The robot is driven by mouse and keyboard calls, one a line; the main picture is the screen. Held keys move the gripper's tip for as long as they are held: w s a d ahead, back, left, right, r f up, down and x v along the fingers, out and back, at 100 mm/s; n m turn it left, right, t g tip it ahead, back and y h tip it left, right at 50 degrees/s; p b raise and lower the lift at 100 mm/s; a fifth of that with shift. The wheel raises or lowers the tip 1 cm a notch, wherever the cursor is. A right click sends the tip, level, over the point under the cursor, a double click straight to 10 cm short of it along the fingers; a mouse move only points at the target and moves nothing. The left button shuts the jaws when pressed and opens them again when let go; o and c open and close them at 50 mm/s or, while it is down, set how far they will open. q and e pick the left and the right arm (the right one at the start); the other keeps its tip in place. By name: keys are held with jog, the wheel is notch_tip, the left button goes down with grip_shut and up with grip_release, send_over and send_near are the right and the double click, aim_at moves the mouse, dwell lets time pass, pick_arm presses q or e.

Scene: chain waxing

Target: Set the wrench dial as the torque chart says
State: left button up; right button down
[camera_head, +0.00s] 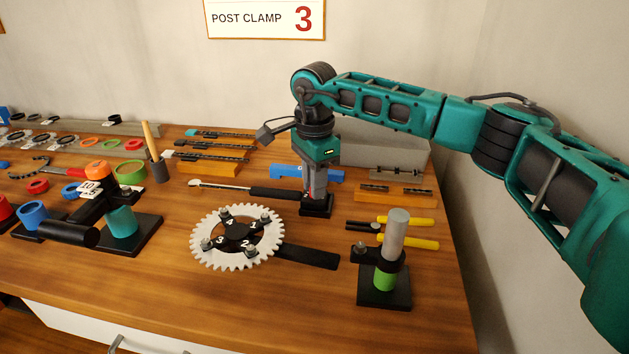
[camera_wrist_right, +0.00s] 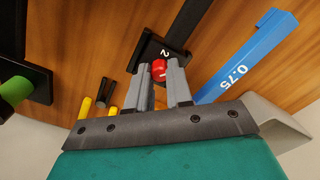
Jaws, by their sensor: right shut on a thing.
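The torque wrench (camera_head: 275,192) lies on the bench with its silver head to the left and its black handle running right to a black block. In the right wrist view, that block (camera_wrist_right: 150,50) carries a white "2". A red dial (camera_wrist_right: 159,69) with a white mark sits on it. My right gripper (camera_head: 316,192) points down over the block and is shut on the red dial, which shows between its fingertips in the wrist view (camera_wrist_right: 160,82). The chart on the wall (camera_head: 266,18) reads "POST CLAMP 3". My left gripper is not in view.
A white chainring (camera_head: 200,246) with numbered bolts lies left of the block. A post clamp stand (camera_head: 398,292) stands at the front right, beside yellow-handled pliers (camera_head: 410,243). A blue bar (camera_head: 325,176) marked "0.75" is behind my gripper.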

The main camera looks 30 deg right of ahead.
dwell(0.4)
jog(key=c, duration=1)
grip_release()
notch_tip(320, 180, up, 13)
